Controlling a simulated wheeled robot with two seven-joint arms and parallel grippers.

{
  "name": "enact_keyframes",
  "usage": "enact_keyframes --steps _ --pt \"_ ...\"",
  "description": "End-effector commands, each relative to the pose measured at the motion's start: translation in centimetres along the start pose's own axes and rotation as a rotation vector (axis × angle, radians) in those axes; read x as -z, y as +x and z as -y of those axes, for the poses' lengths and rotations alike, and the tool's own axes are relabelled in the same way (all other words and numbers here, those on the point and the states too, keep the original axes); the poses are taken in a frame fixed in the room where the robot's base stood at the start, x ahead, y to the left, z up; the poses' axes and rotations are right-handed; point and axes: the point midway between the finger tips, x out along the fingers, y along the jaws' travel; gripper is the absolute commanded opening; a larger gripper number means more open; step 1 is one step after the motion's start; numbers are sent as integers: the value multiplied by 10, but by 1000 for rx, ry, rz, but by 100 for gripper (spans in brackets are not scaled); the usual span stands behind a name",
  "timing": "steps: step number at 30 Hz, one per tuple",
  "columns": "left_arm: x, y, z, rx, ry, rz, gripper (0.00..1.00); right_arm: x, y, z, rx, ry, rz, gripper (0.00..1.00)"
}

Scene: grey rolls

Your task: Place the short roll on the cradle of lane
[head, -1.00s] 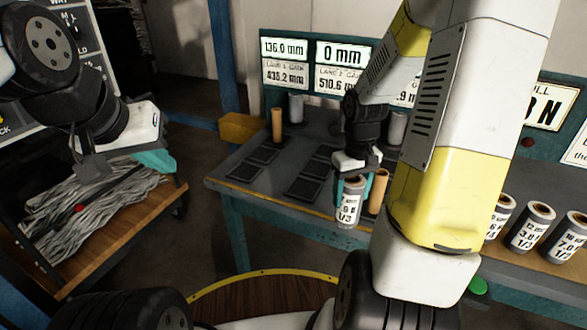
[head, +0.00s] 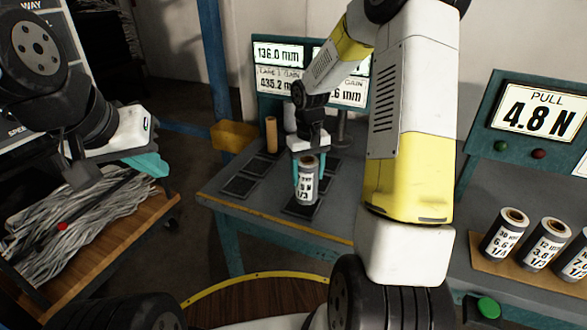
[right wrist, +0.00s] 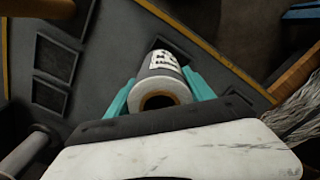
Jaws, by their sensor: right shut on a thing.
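A short grey roll (head: 306,182) with a white label is upright in my right gripper (head: 308,150), between its teal fingers. The roll also shows end-on in the right wrist view (right wrist: 164,85). In the head view it overlaps dark square pads on the table; I cannot tell whether it touches one. Other pads (head: 239,186) lie to its left and behind. Which of these is the cradle is not clear. My left gripper (head: 150,165) hangs at the left, over the wooden shelf; its finger gap is not clear.
A tan cylinder (head: 271,134) stands at the back of the table (head: 265,220). Display signs (head: 279,52) rise behind, partly hidden by my right arm. Several labelled rolls (head: 504,234) stand on a board at right, below a sign reading 4.8 N (head: 537,112). A yellow bin (head: 234,135) is beyond the table.

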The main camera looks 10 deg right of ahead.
Motion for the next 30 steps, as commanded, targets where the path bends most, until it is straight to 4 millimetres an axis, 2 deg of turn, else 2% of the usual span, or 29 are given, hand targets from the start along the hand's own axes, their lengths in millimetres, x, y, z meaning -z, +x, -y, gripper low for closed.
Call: enact_keyframes --steps 1,5,8,15,26,27,29,30 --pt "0 0 0 0 0 0 0 8 1 3 0 -1 -1 7" --pt "0 0 0 0 0 0 0 17 2 6 0 0 -1 7" --pt "0 0 0 0 0 0 0 18 7 6 0 -1 1 7" --pt "0 0 0 0 0 0 0 17 36 6 0 0 1 7" --pt "0 0 0 0 0 0 0 18 40 6 0 0 0 7" --pt "0 0 0 0 0 0 0 17 40 6 0 0 0 69" --pt "0 0 0 0 0 0 0 17 40 6 0 0 0 80" --pt "0 0 0 0 0 0 0 17 40 6 0 0 0 83"
